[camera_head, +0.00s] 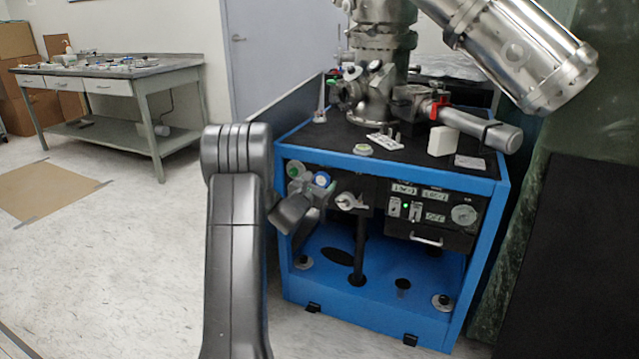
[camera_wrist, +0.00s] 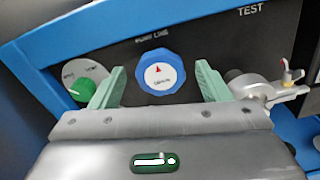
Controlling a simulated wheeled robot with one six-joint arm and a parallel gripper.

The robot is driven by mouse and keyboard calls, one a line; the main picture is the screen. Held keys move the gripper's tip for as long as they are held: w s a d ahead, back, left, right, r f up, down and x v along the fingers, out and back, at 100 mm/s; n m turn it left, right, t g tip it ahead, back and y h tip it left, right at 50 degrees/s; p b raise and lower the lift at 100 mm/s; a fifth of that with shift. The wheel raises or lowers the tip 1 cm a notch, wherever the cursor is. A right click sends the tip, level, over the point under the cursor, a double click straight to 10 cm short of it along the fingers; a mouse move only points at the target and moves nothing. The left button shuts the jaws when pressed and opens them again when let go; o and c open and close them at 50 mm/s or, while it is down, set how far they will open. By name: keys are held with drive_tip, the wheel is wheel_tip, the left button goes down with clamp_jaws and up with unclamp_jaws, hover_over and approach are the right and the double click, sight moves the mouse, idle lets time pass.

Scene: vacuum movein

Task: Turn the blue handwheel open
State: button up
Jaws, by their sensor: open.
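The blue handwheel (camera_wrist: 162,73) is on the black panel below the blue frame edge, under a label that seems to read "PUMP LINE". It has a white centre with a red pointer aimed roughly upward. In the head view the blue handwheel (camera_head: 322,179) shows small, just above my gripper. My gripper (camera_wrist: 160,86) is open, its two green fingers on either side of the handwheel with gaps on both sides. Whether the fingertips reach the depth of the wheel I cannot tell. In the head view my arm partly hides the panel, and the fingertips are hard to make out.
A green knob (camera_wrist: 88,88) sits left of the left finger. A silver valve with a lever (camera_wrist: 265,88) is close to the right finger. The blue cart (camera_head: 390,290) carries metal vacuum parts on top.

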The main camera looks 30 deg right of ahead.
drive_tip(key=shift+w+d, duration=0.15)
drive_tip(key=shift+d, duration=0.1)
drive_tip(key=c, duration=1)
drive_tip(key=shift+o, duration=0.2)
drive_tip(key=shift+b, duration=0.3)
